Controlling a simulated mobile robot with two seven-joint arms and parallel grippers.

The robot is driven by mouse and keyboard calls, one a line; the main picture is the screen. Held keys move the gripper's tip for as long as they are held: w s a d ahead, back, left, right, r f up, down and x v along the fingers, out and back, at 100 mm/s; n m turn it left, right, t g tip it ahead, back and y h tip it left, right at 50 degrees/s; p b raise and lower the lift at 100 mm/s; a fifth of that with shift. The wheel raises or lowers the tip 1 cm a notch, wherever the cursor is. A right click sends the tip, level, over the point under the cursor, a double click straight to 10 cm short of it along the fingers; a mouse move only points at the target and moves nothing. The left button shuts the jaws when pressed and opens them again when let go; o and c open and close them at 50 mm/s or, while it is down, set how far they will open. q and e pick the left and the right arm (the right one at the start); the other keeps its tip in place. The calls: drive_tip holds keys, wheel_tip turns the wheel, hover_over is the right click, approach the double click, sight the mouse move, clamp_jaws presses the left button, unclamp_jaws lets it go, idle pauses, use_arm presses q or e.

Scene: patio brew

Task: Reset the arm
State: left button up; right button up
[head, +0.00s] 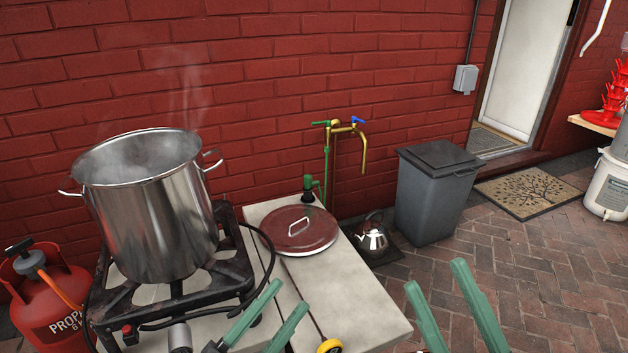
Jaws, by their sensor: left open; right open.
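My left gripper (291,296) shows at the bottom middle, its two green fingers apart and nothing between them. It appears in front of the pale tabletop (374,313), between the burner and the table's right part. My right gripper (436,276) shows to its right, also with green fingers apart and empty. It appears in front of the brick paving, beyond the table's right edge. The rest of both arms is mostly cut off by the bottom of the picture.
A steaming steel pot (160,215) stands on a black burner (243,261). A red-brown lid (277,232) lies on the table. A propane bottle (52,306) stands left. A kettle (372,237) and grey bin (432,200) are behind right; open paving lies right.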

use_arm(q)
drive_tip(key=s+a+r+n+t+p, duration=0.2)
drive_tip(key=s+a+r+n+t, duration=0.35)
drive_tip(key=a+r, duration=0.4)
drive_tip(key=w+f+n+g+y+p, duration=0.55)
drive_tip(key=y+p, duration=0.35)
drive_tip(key=p, duration=0.6)
use_arm(e)
drive_tip(key=w+d+f+m+g+h, duration=0.2)
drive_tip(key=w+f+m+g+h, duration=0.25)
drive_tip(key=w+m+h, duration=0.4)
use_arm(q)
drive_tip(key=s+a+f+n+g+y+p, duration=0.2)
drive_tip(key=s+f+g+p, duration=0.5)
drive_tip(key=p, duration=0.7)
wheel_tip(320, 180, down, 2)
drive_tip(key=shift+s+a+f+n+g+y+p, duration=0.15)
drive_tip(key=shift+s+a+n+g+y+p, duration=0.2)
drive_tip(key=shift+s+n+y, duration=0.5)
use_arm(e)
drive_tip(key=s+d+f+m+g+h, duration=0.1)
drive_tip(key=s+f+g+h, duration=0.3)
drive_tip(key=s+f+g, duration=0.4)
wheel_tip(320, 180, down, 3)
drive_tip(key=s+d, duration=0.1)
drive_tip(key=s, duration=0.1)
drive_tip(key=shift+s+d+h, duration=0.25)
drive_tip(key=shift+s+h, duration=0.1)
drive_tip(key=shift+s, duration=0.05)
drive_tip(key=shift+m, duration=0.25)
